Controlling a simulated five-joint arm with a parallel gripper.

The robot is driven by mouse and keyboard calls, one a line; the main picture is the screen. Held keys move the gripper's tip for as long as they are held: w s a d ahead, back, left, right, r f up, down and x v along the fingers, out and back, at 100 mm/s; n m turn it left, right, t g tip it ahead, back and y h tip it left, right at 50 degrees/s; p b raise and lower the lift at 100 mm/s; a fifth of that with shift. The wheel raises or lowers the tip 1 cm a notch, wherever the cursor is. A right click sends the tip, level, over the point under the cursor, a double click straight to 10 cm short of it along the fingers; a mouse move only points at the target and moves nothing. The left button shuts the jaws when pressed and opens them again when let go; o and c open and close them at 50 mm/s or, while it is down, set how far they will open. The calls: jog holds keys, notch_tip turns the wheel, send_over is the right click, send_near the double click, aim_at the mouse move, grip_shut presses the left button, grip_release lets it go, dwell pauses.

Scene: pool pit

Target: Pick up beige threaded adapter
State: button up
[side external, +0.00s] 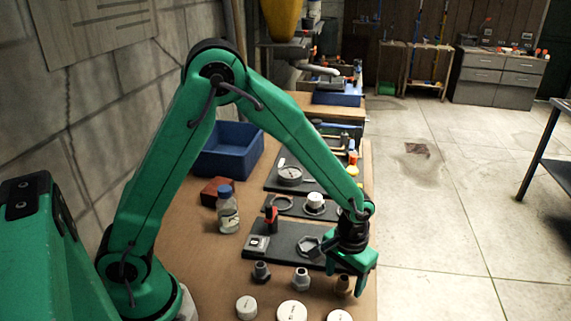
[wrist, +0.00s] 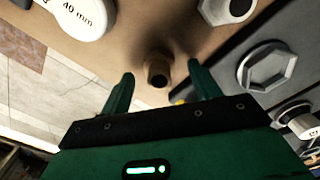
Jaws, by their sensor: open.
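The beige threaded adapter (side external: 343,285) stands on the brown bench top near its right edge, below my gripper in the side external view. In the wrist view the adapter (wrist: 158,70) shows as a small brown cylinder with a dark bore. My gripper (wrist: 160,82) is open, with one green finger to each side of the adapter and clear gaps between. In the side external view my gripper (side external: 352,275) points down at the adapter. Whether the fingertips are down at the adapter's height is hard to tell.
A grey fitting (side external: 301,279) and a darker fitting (side external: 261,272) stand left of the adapter. White caps (side external: 292,311) lie in front. A dark board with a hex nut (side external: 308,246) lies behind. A bottle (side external: 228,212) and a blue bin (side external: 232,150) stand farther left.

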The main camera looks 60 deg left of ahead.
jog(key=shift+f, duration=0.8)
jog(key=c, duration=1.1)
